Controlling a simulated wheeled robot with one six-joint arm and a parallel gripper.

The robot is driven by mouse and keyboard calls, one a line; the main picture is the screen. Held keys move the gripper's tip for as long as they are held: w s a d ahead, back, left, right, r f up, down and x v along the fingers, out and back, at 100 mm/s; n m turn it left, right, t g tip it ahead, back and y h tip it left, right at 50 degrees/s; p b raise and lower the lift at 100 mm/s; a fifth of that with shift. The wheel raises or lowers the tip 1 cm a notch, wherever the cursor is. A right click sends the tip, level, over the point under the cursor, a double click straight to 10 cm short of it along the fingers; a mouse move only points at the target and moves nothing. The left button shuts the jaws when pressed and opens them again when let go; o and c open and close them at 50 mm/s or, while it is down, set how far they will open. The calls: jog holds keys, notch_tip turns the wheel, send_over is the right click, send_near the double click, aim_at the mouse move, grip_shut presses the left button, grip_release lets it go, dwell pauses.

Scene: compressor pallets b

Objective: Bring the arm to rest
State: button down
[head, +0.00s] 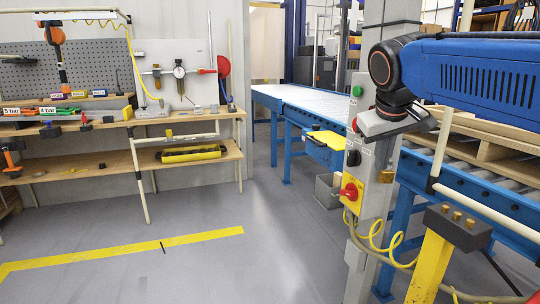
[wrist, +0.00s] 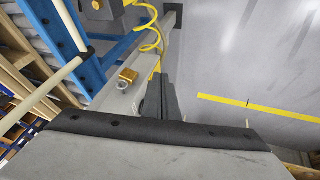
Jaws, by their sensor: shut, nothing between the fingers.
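My arm reaches in from the right of the head view, with a blue upper link (head: 470,72) and a dark wrist joint (head: 385,68). My gripper's grey body (head: 388,122) hangs below the wrist, in front of the grey control post. In the wrist view my gripper's dark fingers (wrist: 170,98) are together with nothing between them. The fingers point down past the post toward the floor. The fingertips are hard to make out in the head view.
A blue roller conveyor (head: 480,185) stands right. A workbench (head: 120,120) with tools is at left. The floor (head: 190,270) with yellow tape (head: 120,251) is mostly clear.

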jog(key=s+d+f+m+y, duration=0.1)
jog(key=s+f+m+y, duration=0.1)
jog(key=s+f, duration=2)
notch_tip(320, 180, down, 3)
jog(key=shift+d+g, duration=0.3)
jog(key=shift+d, duration=0.1)
jog(key=shift+s, duration=0.1)
